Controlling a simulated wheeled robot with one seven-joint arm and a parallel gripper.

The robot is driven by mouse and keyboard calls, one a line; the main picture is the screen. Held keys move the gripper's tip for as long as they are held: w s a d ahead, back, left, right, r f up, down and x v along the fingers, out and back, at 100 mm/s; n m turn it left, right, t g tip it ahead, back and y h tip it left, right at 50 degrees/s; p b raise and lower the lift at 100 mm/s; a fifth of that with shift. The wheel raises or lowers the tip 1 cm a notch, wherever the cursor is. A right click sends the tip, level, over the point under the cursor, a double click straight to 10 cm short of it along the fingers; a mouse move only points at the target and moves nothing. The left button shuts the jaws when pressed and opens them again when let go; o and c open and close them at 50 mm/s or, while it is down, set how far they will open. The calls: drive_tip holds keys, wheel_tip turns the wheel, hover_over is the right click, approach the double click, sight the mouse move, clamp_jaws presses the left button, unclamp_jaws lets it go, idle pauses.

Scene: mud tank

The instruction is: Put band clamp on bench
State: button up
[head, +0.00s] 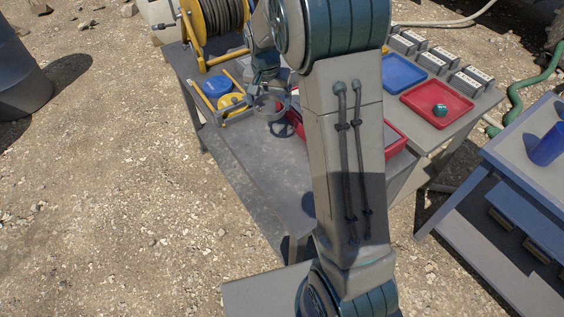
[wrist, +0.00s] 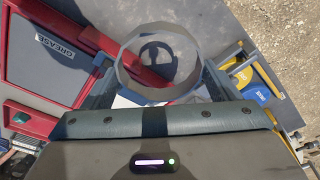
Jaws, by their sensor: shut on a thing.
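The band clamp, a thin grey metal ring, is in my gripper in the wrist view (wrist: 159,97); its open middle faces the camera. In the head view the ring (head: 268,115) hangs at my gripper (head: 268,92), over the back part of the grey bench (head: 255,165). My gripper (wrist: 155,92) is shut on the near side of the ring. I cannot tell for sure whether the ring touches the bench top. A dark shadow shows through the ring. My arm hides part of the bench in the head view.
A yellow frame (head: 236,112) with blue and yellow round things stands just left of the ring. A red-edged grease box (wrist: 47,55) lies at its other side. A hose reel (head: 218,22) stands behind. The bench's front left area is bare. A blue-grey table (head: 510,160) stands at right.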

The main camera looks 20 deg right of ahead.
drive_tip(key=shift+s+f+b, duration=0.1)
drive_tip(key=shift+f+b, duration=0.3)
drive_tip(key=shift+f, duration=0.25)
drive_tip(key=b, duration=0.7)
hover_over(273, 150)
wheel_tip(273, 150, down, 7)
drive_tip(key=f, duration=1)
drive_tip(key=shift+s+a+p, duration=0.15)
drive_tip(key=shift+s+p, duration=0.2)
drive_tip(key=shift+f, duration=0.15)
drive_tip(key=o, duration=0.9)
wheel_tip(273, 150, up, 12)
drive_tip(key=s, duration=0.2)
drive_tip(key=s+r+n, duration=0.1)
drive_tip(key=s+r, duration=0.1)
drive_tip(key=s, duration=0.6)
drive_tip(key=s+r+n, duration=0.2)
drive_tip(key=s, duration=0.7)
drive_tip(key=s+r+n+t, duration=0.1)
drive_tip(key=s+r+n, duration=0.1)
drive_tip(key=s, duration=0.6)
drive_tip(key=shift+s+r+y, duration=0.2)
drive_tip(key=shift+s+y, duration=0.15)
drive_tip(key=shift+y, duration=0.05)
